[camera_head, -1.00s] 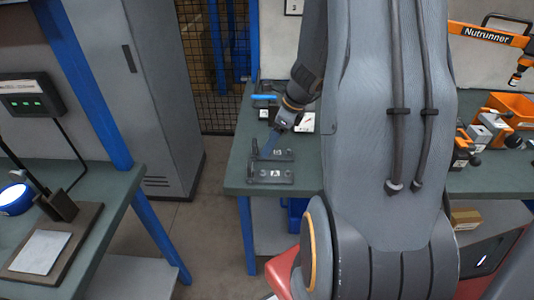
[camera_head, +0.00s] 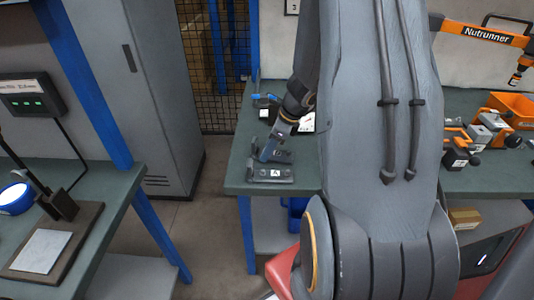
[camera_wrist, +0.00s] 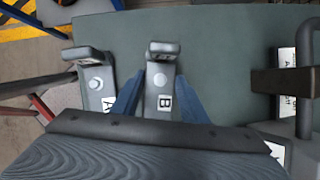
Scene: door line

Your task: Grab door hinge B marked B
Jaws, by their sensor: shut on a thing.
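Door hinge B (camera_wrist: 161,86) is a grey metal bracket with a white label marked B and a pale round button. It lies on the green bench between the two blue fingers of my gripper (camera_wrist: 161,100) in the wrist view. The fingers are shut on its sides. In the head view my gripper (camera_head: 268,151) points down at the bench, and hinge B is mostly hidden behind it and hinge A. Hinge A (camera_wrist: 95,82), a like bracket marked A, lies just left of it in the wrist view; it also shows nearer the bench's front edge in the head view (camera_head: 271,174).
The green bench (camera_head: 242,150) has small items, a blue-topped one (camera_head: 267,99) among them, behind my gripper. Orange-and-grey tools (camera_head: 483,133) stand at right. A dark bracket (camera_wrist: 282,81) lies to the right in the wrist view. A second bench (camera_head: 110,190) stands left, across an aisle.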

